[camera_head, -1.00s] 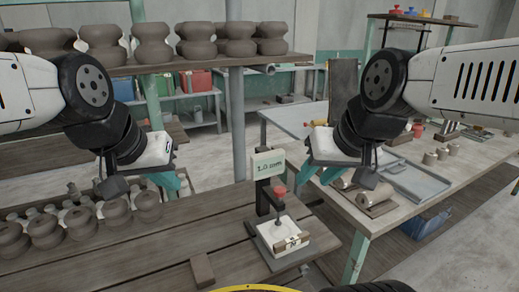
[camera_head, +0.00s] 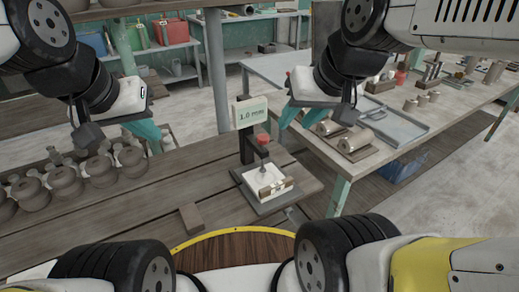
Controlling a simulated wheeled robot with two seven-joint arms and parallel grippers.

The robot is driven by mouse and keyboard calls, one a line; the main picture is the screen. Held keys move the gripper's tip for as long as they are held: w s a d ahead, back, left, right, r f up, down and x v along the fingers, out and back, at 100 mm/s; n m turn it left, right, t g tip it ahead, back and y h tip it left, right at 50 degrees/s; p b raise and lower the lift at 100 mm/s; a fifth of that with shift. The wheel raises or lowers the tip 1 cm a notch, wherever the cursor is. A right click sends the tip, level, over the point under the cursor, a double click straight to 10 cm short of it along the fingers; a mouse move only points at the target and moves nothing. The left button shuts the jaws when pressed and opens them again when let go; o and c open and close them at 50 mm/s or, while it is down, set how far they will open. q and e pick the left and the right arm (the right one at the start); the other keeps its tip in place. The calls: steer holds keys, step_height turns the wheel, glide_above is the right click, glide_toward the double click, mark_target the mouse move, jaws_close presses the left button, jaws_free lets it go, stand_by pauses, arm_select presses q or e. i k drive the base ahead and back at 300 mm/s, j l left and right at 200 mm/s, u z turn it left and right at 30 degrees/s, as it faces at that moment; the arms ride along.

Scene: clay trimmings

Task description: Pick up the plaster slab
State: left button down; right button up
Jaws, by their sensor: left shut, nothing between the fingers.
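A white square plaster slab (camera_head: 247,178) lies on a dark base on the plank table, under a gauge stand with a red knob (camera_head: 262,140). A small brown and pale piece (camera_head: 275,187) lies across its front part. My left gripper (camera_head: 147,133) has teal fingers, is shut and empty, and hangs above the table to the left of the slab. My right gripper (camera_head: 291,116) hangs behind and to the right of the slab, apart from it. Its fingers are partly overlapped, so its opening is unclear.
A sign reading about 1.0 mm (camera_head: 252,113) stands behind the slab. A brown block (camera_head: 191,218) lies in front left of it. Several clay pots (camera_head: 100,170) line the left. A side table with a grey tray (camera_head: 385,128) stands right.

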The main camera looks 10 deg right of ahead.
mark_target(267, 178)
steer(key=k+j+z, duration=0.1)
steer(key=j+z, duration=0.15)
steer(key=k+j+z, duration=0.25)
steer(key=j, duration=0.2)
steer(key=k+j+z, duration=0.1)
steer(key=j+z, duration=0.15)
